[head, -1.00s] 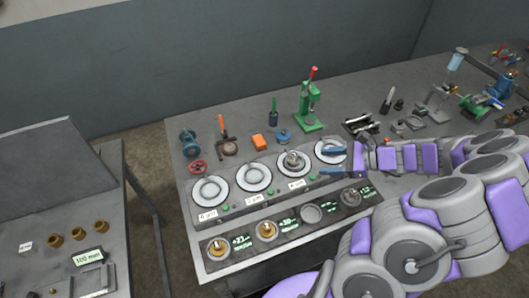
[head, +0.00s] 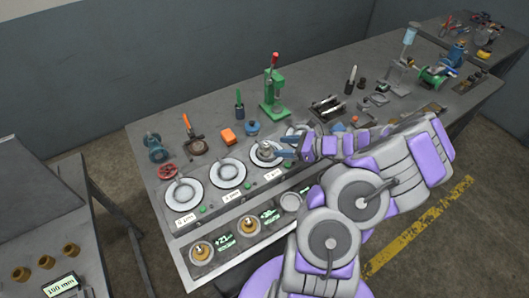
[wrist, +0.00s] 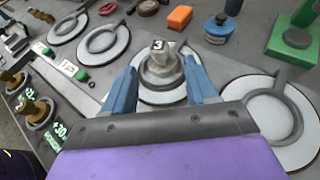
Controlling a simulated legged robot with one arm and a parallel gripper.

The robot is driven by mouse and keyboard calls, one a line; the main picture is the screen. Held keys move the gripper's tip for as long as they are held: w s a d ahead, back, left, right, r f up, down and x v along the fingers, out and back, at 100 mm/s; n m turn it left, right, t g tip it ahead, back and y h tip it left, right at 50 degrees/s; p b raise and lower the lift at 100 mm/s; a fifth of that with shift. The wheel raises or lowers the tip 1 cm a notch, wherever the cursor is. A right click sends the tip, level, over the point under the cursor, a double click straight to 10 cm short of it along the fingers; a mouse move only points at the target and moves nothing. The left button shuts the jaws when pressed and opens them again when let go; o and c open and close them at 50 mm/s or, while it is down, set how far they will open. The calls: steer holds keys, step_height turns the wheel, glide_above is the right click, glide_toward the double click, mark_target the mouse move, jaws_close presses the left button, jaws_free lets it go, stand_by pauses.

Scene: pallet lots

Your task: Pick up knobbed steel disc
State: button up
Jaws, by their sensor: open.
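The knobbed steel disc (head: 265,149) sits on the third white round plate from the left of the bench's row. In the wrist view the disc (wrist: 160,68) is grey with a raised knob marked "3". My gripper (head: 284,146) is open. In the wrist view my gripper (wrist: 158,80) has its two blue fingers spread, with the disc between and just beyond their tips. I cannot tell whether either finger touches it.
More white plates with grey rings (head: 184,193) stand in the row. A green press (head: 273,95), orange block (head: 227,135) and blue-topped item (head: 252,128) stand behind. A side table (head: 40,235) is at left.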

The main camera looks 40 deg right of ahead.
mark_target(266, 146)
steer(key=shift+w+a+f+b, duration=0.2)
steer(key=shift+w+f, duration=0.15)
steer(key=shift+w, duration=0.25)
steer(key=shift+w+a+f+b, duration=0.2)
steer(key=shift+w+f, duration=0.15)
steer(key=shift+w, duration=0.2)
steer(key=x, duration=0.1)
steer(key=b+x, duration=0.1)
steer(key=x, duration=0.1)
steer(key=b+x, duration=0.1)
steer(key=x, duration=0.1)
steer(key=shift+s+a+r, duration=0.1)
steer(key=shift+a+r, duration=0.2)
steer(key=shift+a, duration=0.15)
steer(key=shift+d, duration=0.15)
steer(key=shift+d, duration=0.1)
steer(key=shift+c, duration=0.2)
steer(key=shift+d, duration=0.1)
steer(key=shift+c, duration=0.8)
steer(key=shift+a, duration=0.25)
steer(key=c, duration=0.6)
jaws_close()
